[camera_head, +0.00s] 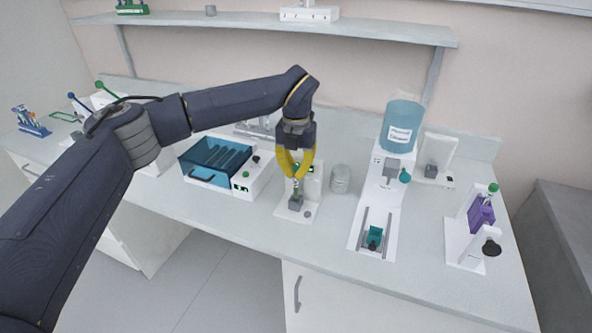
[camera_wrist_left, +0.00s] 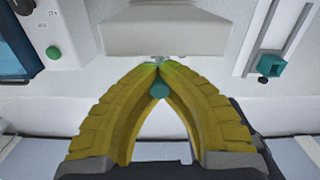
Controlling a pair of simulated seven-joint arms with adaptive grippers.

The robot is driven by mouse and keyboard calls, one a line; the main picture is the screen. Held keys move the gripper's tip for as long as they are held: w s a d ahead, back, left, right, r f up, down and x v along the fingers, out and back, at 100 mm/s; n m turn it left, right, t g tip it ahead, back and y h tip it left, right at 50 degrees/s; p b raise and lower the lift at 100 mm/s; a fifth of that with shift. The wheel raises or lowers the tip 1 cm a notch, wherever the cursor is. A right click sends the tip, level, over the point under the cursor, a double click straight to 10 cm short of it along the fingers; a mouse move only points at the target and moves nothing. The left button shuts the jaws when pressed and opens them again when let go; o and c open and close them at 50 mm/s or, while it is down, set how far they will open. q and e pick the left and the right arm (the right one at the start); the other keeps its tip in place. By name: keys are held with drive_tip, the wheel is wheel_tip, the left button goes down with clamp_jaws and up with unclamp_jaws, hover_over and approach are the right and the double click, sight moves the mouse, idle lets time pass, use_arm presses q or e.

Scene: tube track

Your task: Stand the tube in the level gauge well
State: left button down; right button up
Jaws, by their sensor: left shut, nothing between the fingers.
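My left gripper (camera_head: 296,178) has yellow fingers drawn together, tips down, over the white level gauge stand (camera_head: 284,214). A small green-topped piece, likely the tube (camera_head: 295,187), shows just below the tips, above the grey block (camera_head: 295,203) on the stand. It looks upright, but the fingers partly hide it, and I cannot tell how deep it sits. In the left wrist view the finger tips (camera_wrist_left: 158,66) meet under a pale block (camera_wrist_left: 165,35). Green shows at the tips, and a teal round piece (camera_wrist_left: 159,91) shows between the fingers. My right gripper is in no view.
A clear jar (camera_head: 340,179) stands close right of the gauge. A blue-lidded box (camera_head: 215,158) is to the left. A dispenser with a blue bottle (camera_head: 401,124) and a rack with a purple holder (camera_head: 481,212) stand to the right. The front counter edge is close.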

use_arm(q)
drive_tip(key=shift+f, duration=1.25)
idle(0.8)
drive_tip(key=c, duration=2.2)
unclamp_jaws()
drive_tip(key=c, duration=1.5)
unclamp_jaws()
drive_tip(key=shift+r, duration=0.1)
wheel_tip(320, 180, up, 12)
drive_tip(key=shift+f, duration=0.1)
